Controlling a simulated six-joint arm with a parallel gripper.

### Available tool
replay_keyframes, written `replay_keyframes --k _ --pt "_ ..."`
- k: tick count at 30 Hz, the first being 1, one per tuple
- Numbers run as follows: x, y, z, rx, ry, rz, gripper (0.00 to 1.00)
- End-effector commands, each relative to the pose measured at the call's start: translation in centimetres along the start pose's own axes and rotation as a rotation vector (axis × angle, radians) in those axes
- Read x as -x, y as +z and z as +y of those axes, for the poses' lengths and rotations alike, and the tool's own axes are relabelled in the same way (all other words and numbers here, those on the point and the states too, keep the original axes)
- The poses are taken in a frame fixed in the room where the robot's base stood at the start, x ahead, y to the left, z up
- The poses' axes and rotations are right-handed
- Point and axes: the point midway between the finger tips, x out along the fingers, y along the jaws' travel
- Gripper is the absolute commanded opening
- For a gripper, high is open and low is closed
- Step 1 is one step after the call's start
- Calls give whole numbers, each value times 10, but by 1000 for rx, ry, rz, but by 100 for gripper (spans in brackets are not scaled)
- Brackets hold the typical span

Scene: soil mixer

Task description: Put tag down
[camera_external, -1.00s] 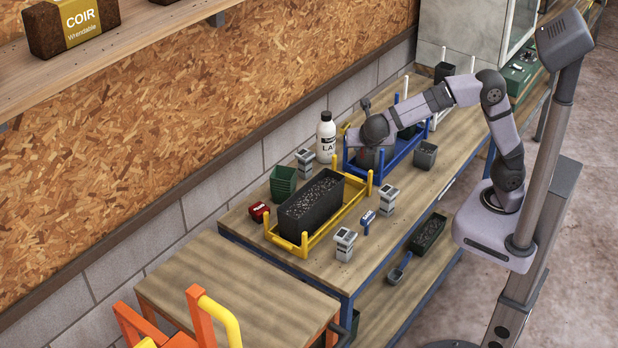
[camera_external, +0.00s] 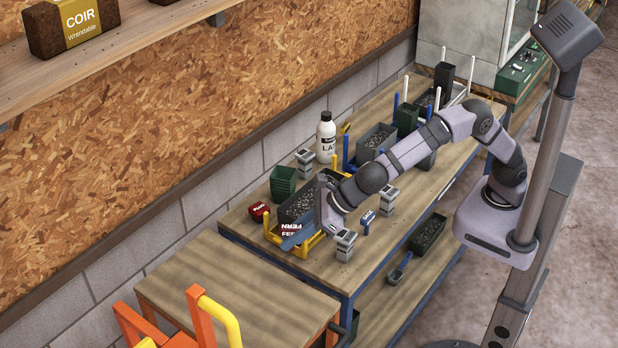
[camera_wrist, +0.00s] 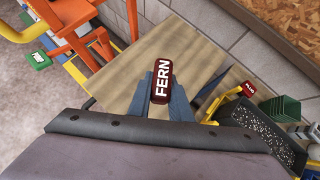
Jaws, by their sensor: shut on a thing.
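My gripper (camera_external: 300,240) is shut on a dark red tag marked FERN (camera_wrist: 161,82), which shows between its blue fingers (camera_wrist: 160,108) in the wrist view. In the external view the tag (camera_external: 290,228) shows its white lettering over the near end of the yellow rack (camera_external: 322,240). The black soil-filled trough (camera_external: 296,206) sits in that rack, partly hidden by my arm. In the wrist view the trough (camera_wrist: 265,128) is to the right of the tag. I cannot tell whether the tag touches the rack.
A red tag block (camera_external: 259,211) lies left of the trough, and a blue tag block (camera_external: 367,218) lies right of it. Grey weights (camera_external: 345,244), green pots (camera_external: 283,183) and a white bottle (camera_external: 326,138) stand nearby. The lower wooden table (camera_external: 235,290) is largely bare.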

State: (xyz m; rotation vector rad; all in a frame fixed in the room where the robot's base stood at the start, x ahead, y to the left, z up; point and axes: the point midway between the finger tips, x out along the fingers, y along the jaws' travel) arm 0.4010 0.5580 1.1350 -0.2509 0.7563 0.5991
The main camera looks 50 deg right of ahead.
Motion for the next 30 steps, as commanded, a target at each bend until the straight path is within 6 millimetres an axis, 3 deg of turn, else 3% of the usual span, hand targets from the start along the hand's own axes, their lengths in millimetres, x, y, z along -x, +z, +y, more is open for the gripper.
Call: replay_keyframes --k 3,8,22,30 --pt "2 3 28 56 57 -1 0" --pt "5 4 56 115 114 0 0" --pt "-62 -63 53 115 107 4 0" --pt "-74 -74 53 112 108 2 0"
